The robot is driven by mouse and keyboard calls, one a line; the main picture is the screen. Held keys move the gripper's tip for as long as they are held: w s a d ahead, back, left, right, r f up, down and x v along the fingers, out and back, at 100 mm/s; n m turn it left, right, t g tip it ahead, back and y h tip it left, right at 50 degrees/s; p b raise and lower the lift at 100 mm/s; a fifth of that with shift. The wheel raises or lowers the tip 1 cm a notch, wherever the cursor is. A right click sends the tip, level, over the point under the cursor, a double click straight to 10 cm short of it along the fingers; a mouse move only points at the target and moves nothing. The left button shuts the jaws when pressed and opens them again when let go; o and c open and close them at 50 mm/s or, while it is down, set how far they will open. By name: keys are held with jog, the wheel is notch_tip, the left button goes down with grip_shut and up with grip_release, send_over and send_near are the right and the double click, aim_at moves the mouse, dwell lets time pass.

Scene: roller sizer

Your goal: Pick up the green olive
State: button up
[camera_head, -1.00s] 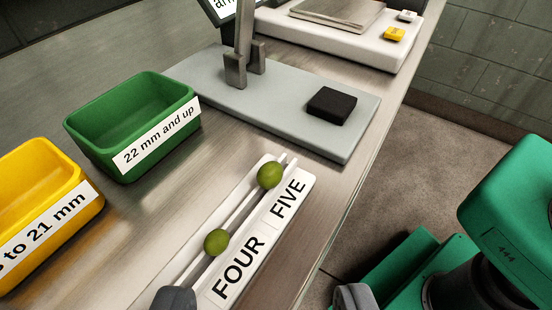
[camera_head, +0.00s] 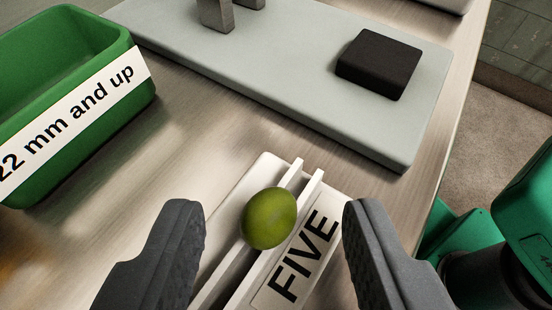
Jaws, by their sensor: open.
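One green olive (camera_head: 269,218) rests on the two rails of a white rack (camera_head: 262,172), beside the label "FIVE". My gripper (camera_head: 276,215) is open, with one dark grey finger to the left of the olive and one to the right. Both fingers stand apart from the olive, with a gap on each side. The fingers look nearer to the camera than the olive. The lower part of the rack, with the label "FOUR" and the other olive, is out of view now.
A green bin (camera_head: 127,92) labelled "22 mm and up" stands at the left. A pale grey plate (camera_head: 290,62) with a black block (camera_head: 379,63) lies behind the rack. The metal table (camera_head: 205,130) is bare between them. Its edge runs down the right side.

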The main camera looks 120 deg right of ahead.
jog(key=c, duration=0.7)
jog(key=shift+r, duration=0.1)
jog(key=shift+c, duration=0.2)
